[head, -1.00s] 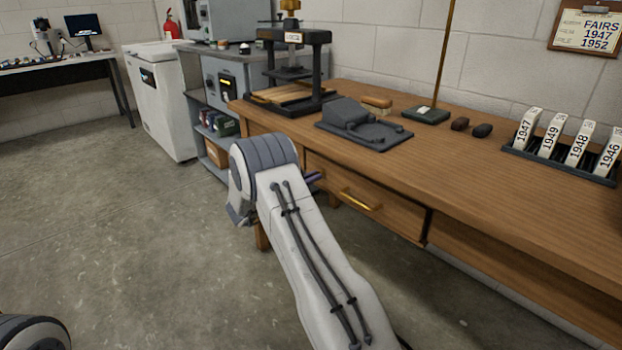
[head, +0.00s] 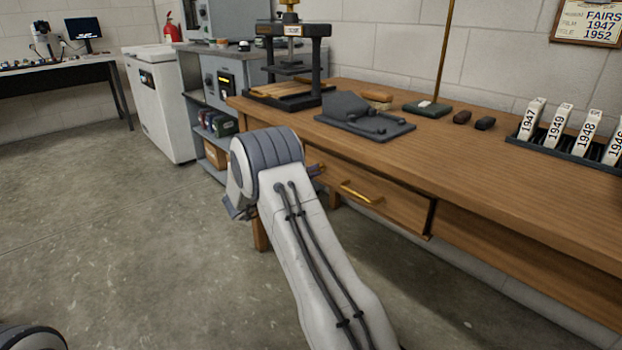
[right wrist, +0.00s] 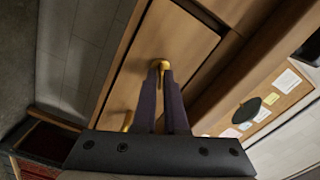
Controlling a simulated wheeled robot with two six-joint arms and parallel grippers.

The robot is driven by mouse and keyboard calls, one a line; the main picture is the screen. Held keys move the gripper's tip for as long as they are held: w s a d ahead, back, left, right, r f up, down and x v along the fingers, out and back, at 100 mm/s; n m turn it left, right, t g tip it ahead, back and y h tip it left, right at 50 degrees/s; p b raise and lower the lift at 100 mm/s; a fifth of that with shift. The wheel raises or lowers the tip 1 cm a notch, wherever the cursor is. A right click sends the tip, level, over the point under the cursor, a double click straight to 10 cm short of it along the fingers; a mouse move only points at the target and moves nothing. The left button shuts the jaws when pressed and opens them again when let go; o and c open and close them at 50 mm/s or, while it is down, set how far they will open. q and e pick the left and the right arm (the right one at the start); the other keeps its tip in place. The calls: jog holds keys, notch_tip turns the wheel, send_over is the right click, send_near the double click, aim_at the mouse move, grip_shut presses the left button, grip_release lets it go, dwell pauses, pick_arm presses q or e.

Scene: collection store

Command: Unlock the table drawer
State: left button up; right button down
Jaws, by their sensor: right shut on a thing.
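The wooden table drawer (head: 400,208) has a brass handle (head: 360,193) and looks shut beneath the tabletop. My right gripper (head: 318,170) is at the left part of the drawer front, left of the handle, largely hidden by my own arm. In the right wrist view its two dark fingers (right wrist: 163,70) are close together on a small brass piece that looks like a key (right wrist: 158,62), against the drawer front (right wrist: 185,45). The lock and the key's shaft are hidden. Another brass part (right wrist: 128,121) shows beside the fingers. My left gripper is out of view.
On the tabletop (head: 480,165) stand a black press (head: 292,65), a dark grey device (head: 360,118) and a rack of year-marked pieces (head: 575,140). A white chest (head: 158,105) and grey cabinet stand behind. The floor to the left is clear.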

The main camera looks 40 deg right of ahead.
jog(key=m+b, duration=0.2)
jog(key=m, duration=0.1)
jog(key=shift+f+b, duration=0.25)
jog(key=shift+b, duration=0.05)
jog(key=shift+r+m+b, duration=0.15)
jog(key=shift+m+b, duration=0.55)
jog(key=shift+m, duration=0.3)
jog(key=c, duration=1)
grip_release()
jog(key=shift+c, duration=0.2)
jog(key=shift+a, duration=0.1)
